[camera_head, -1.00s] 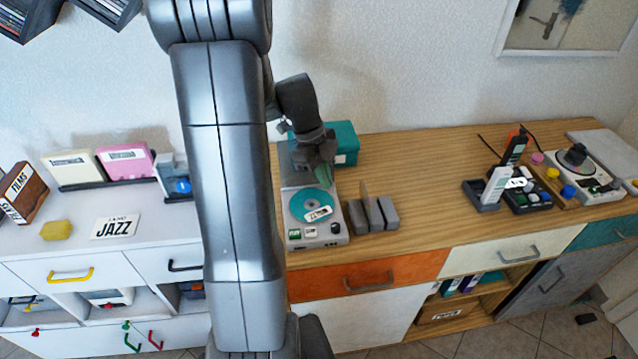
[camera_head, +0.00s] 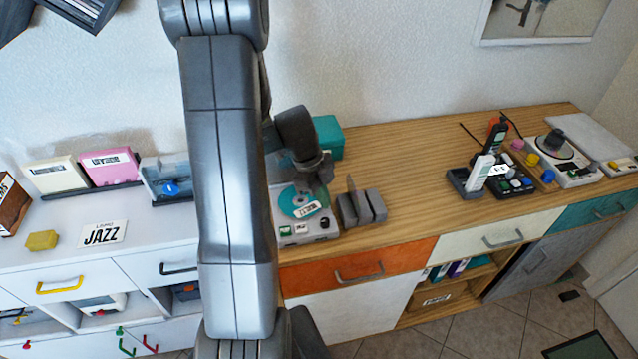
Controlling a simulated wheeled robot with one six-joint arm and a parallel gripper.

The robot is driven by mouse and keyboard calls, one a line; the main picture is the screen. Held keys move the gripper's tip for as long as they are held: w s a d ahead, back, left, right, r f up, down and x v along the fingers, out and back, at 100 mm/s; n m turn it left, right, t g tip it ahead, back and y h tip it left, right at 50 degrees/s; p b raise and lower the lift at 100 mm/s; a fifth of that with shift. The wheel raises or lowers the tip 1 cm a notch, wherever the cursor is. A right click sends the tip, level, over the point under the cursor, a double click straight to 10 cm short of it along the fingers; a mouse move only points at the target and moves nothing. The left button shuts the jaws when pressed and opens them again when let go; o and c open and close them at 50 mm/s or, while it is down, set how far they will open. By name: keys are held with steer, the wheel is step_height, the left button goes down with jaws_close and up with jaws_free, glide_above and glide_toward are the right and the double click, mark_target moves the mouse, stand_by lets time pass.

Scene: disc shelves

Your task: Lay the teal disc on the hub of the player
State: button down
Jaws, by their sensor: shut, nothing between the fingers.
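The teal disc (camera_head: 293,207) lies on the round platter area of the grey player (camera_head: 285,240), with a white label showing on it. My gripper (camera_head: 320,186) is shut and empty, low over the right rear part of the player, beside the disc in the picture. Its fingertips are small and dim here, and I cannot tell whether they touch anything. The player's hub is not visible, so I cannot tell how the disc sits on it. My arm hides the left part of the player.
A grey slotted rack (camera_head: 362,208) stands just right of the player, and a teal box (camera_head: 328,137) behind. Further right are a handset in its cradle (camera_head: 468,182) and a device with knobs (camera_head: 565,170). The wooden top between is clear.

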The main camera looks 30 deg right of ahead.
steer(key=shift+s+d+f, duration=0.1)
steer(key=shift+s+f, duration=0.05)
steer(key=shift+f, duration=0.3)
steer(key=shift+w+a+f+b, duration=0.15)
steer(key=shift+w+a+b, duration=0.35)
steer(key=shift+b, duration=0.55)
steer(key=shift+d+r, duration=0.15)
steer(key=shift+r, duration=0.05)
steer(key=shift+w, duration=0.1)
